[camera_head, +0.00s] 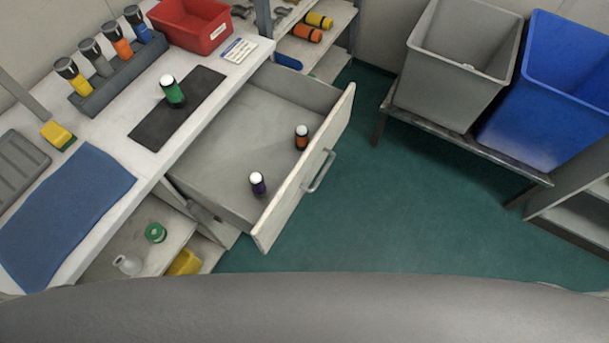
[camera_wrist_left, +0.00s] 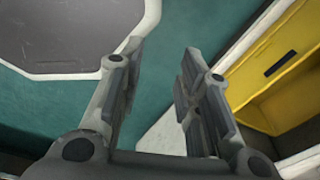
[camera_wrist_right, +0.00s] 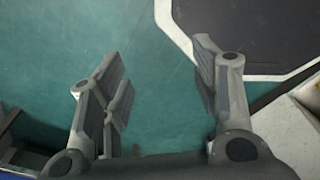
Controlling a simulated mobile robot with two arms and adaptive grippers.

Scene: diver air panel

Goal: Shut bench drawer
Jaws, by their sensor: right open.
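The bench drawer (camera_head: 225,150) is pulled far out from the white bench (camera_head: 82,118) in the head view. Its pale front panel (camera_head: 306,166) carries a metal bar handle (camera_head: 321,172) facing the floor. Inside the drawer stand a dark bottle with a white cap (camera_head: 257,183) and an orange-red one with a white cap (camera_head: 302,137). My left gripper (camera_wrist_left: 165,62) is open and empty over the green floor in the left wrist view. My right gripper (camera_wrist_right: 158,68) is open and empty in the right wrist view. Neither gripper shows in the head view.
A grey bin (camera_head: 455,65) and a blue bin (camera_head: 553,95) stand on a low rack at the right. The green floor (camera_head: 400,215) before the drawer is clear. A red bin (camera_head: 190,22), bottle rack (camera_head: 120,70) and blue mat (camera_head: 65,213) are on the bench.

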